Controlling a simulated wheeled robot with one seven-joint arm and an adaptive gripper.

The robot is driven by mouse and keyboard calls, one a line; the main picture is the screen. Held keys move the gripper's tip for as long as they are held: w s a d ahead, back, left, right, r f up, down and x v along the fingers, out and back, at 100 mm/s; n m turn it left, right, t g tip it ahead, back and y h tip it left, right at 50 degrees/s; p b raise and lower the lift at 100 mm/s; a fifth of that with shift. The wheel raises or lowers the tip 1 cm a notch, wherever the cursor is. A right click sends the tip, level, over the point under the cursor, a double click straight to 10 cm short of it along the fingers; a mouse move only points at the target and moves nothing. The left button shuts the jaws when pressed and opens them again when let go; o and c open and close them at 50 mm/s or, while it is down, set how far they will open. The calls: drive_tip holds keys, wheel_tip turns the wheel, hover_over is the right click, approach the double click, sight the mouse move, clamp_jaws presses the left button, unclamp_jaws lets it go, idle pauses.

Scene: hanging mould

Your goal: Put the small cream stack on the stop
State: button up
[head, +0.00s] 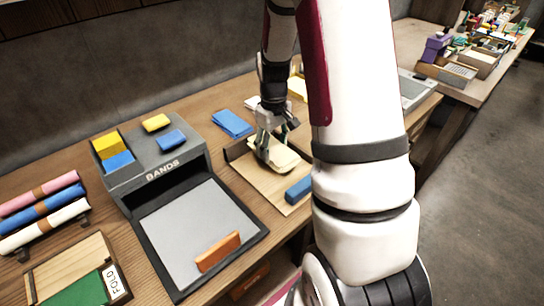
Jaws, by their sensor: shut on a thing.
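My gripper (268,146) points down over a wooden board and is shut on the small cream stack (284,161). The stack is low over the board (265,187); I cannot tell whether it touches it. The fingers hide part of the stack. A dark strip (236,149) runs along the board's upper left edge, and it may be the stop. A blue block (298,189) lies at the board's lower right, partly beside my arm. My arm hides the area to the right.
A grey unit marked BANDS (162,171) with yellow and blue pieces stands left of the board. Its grey pad (200,228) holds an orange block (218,252). Blue sheets (232,124) lie behind the board. Rolls (42,208) and a FOLD tray (113,282) are far left.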

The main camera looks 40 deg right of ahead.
sight(274, 148)
drive_tip(key=shift+f, duration=1.85)
drive_tip(key=shift+f, duration=0.1)
drive_tip(key=o, duration=1.2)
